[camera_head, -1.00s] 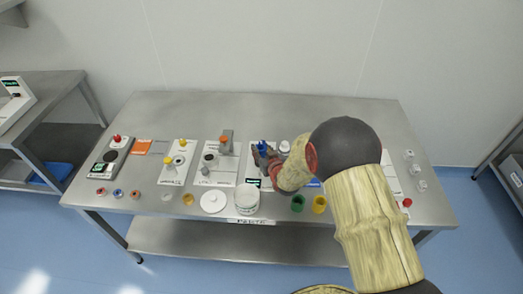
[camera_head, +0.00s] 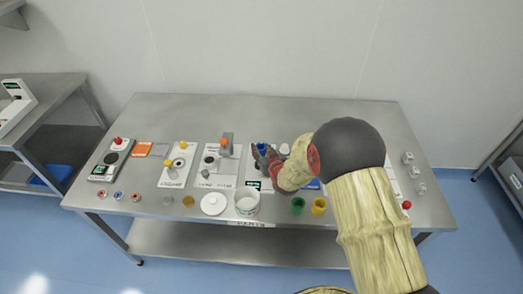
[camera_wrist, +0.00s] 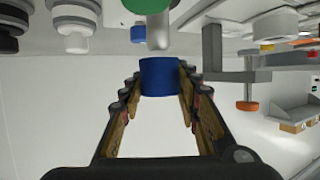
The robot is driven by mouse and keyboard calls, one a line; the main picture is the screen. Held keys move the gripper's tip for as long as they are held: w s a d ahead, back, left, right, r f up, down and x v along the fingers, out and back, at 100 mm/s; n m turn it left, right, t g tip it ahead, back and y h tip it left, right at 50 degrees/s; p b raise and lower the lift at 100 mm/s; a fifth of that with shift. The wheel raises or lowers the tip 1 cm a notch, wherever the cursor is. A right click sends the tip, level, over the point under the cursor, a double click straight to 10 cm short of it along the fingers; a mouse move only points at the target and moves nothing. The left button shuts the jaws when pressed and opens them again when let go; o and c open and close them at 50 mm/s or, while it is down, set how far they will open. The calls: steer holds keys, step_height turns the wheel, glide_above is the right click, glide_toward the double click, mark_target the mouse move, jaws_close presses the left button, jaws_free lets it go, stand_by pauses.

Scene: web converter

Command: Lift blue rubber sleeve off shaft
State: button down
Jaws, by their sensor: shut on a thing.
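The blue rubber sleeve (camera_wrist: 159,77) sits between my fingertips in the wrist view. It also shows in the head view (camera_head: 263,148), at the middle of the table. My gripper (camera_wrist: 158,82) is shut on it, one finger at each side. A pale grey shaft (camera_wrist: 159,32) points toward the sleeve in the wrist view, which looks upside down. A narrow light band seems to lie between the shaft's end and the sleeve, but I cannot tell for sure that they are apart. My gripper partly hides the station in the head view.
A grey post with an orange knob (camera_head: 225,144) stands left of my gripper. A white jar (camera_head: 246,203), a green cup (camera_head: 298,205) and a yellow cup (camera_head: 319,206) stand along the front. The back of the steel table (camera_head: 250,108) is clear.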

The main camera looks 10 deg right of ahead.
steer(key=shift+r, duration=0.55)
steer(key=shift+r+p, duration=1.1)
steer(key=shift+r, duration=0.85)
